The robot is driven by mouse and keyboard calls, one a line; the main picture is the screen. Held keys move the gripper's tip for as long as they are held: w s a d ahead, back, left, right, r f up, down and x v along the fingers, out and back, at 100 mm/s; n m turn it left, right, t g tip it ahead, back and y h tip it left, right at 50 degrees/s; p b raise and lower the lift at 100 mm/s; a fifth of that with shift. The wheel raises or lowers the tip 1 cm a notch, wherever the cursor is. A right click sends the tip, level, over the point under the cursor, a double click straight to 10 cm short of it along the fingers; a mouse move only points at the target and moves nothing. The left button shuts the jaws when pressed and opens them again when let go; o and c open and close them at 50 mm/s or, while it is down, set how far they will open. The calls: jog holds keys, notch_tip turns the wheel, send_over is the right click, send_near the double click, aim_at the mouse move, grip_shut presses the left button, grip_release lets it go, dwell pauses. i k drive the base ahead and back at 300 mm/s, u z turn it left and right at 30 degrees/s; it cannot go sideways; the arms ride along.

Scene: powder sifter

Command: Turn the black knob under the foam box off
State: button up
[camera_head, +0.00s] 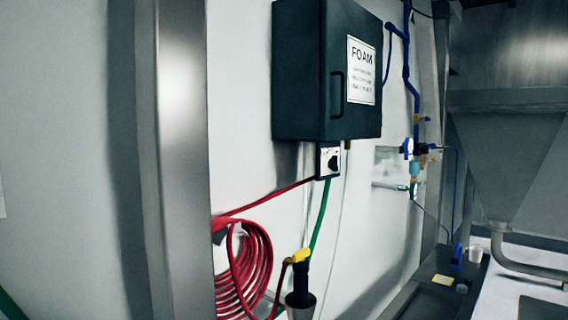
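The foam box (305,75) is a dark cabinet on the wall, with a white "FOAM" label (361,71) and a dark handle on its front. Under it sits a small pale plate (324,161) with the black knob (334,162) on it. The knob is too small to read its setting. My gripper is not in view.
A coiled red hose (246,270) hangs at the lower left, and a green hose (320,220) runs down from the plate. A metal post (181,150) stands at left. Blue pipes and valves (409,148) and a metal hopper (505,150) are at right.

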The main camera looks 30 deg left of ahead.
aim_at(333, 162)
jog(key=u, duration=1.05)
jog(key=i, duration=1)
jog(key=u, duration=1)
